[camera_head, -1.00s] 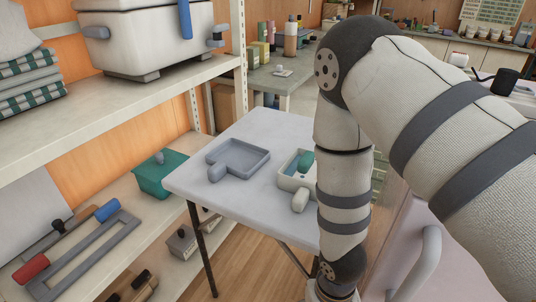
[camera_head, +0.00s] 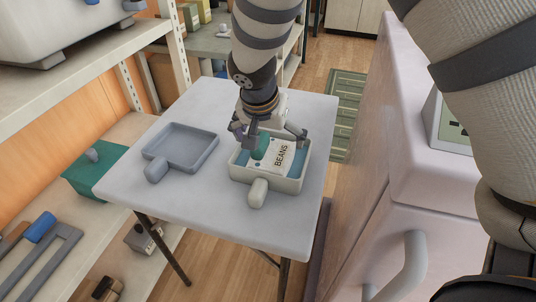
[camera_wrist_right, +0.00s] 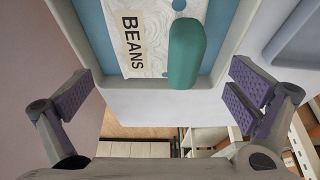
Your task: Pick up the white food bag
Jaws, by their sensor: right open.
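The white food bag (camera_head: 283,154), printed BEANS, lies in a cream crate (camera_head: 288,186) with a blue floor on the table. A rounded teal object (camera_head: 260,147) lies beside the bag and covers part of its edge in the right wrist view (camera_wrist_right: 187,55). The bag (camera_wrist_right: 133,48) shows there with its label toward the upper left. My right gripper (camera_head: 268,134) is above the far part of the crate, pointing down. Its fingers (camera_wrist_right: 160,98) are spread wide with nothing between them, and the bag is ahead of them. My left gripper is out of view.
A grey tray (camera_head: 206,157) with a stub handle sits left of the crate on the pale table (camera_head: 190,205). Shelving with a teal bin (camera_head: 92,172) stands at the left. A pinkish cabinet (camera_head: 375,190) with a handle is at the right. The table's front is clear.

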